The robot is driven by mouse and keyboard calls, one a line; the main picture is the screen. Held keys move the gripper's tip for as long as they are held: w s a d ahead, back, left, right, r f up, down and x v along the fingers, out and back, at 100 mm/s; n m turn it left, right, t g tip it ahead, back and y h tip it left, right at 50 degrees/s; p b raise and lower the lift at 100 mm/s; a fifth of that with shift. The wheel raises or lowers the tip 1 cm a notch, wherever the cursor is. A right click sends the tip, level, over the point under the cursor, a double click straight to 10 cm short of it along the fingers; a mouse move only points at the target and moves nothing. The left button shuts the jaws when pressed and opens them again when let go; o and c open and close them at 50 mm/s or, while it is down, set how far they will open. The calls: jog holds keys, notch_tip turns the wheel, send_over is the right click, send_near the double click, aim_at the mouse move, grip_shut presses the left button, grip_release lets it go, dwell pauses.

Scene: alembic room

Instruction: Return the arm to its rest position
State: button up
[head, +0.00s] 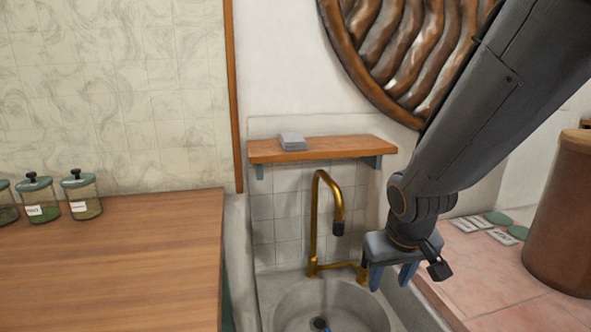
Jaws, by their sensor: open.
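My gripper (391,278) hangs at the end of my dark grey arm, which comes in from the upper right. Its two blue-grey fingers point down and stand apart with nothing between them. It is in front of the right side of the stone sink (287,308), close to the brass faucet (316,225) in the picture. The gripper covers part of the faucet's base and the sink's right edge.
A wooden shelf (345,149) holds a grey folded item (292,141). A wooden counter (120,265) with several glass jars (82,193) is at left. A tiled counter (480,265) at right carries small cards, green discs and a large brown canister (562,215).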

jog(key=s+a+r+g+y, duration=0.15)
jog(key=s+a+g, duration=0.3)
jog(key=s, duration=0.85)
jog(key=d+r+m+p, duration=0.1)
jog(key=d+r+p, duration=0.3)
jog(key=p, duration=0.7)
notch_tip(320, 180, up, 2)
jog(key=shift+d+r+h, duration=0.2)
jog(key=shift+h, duration=0.25)
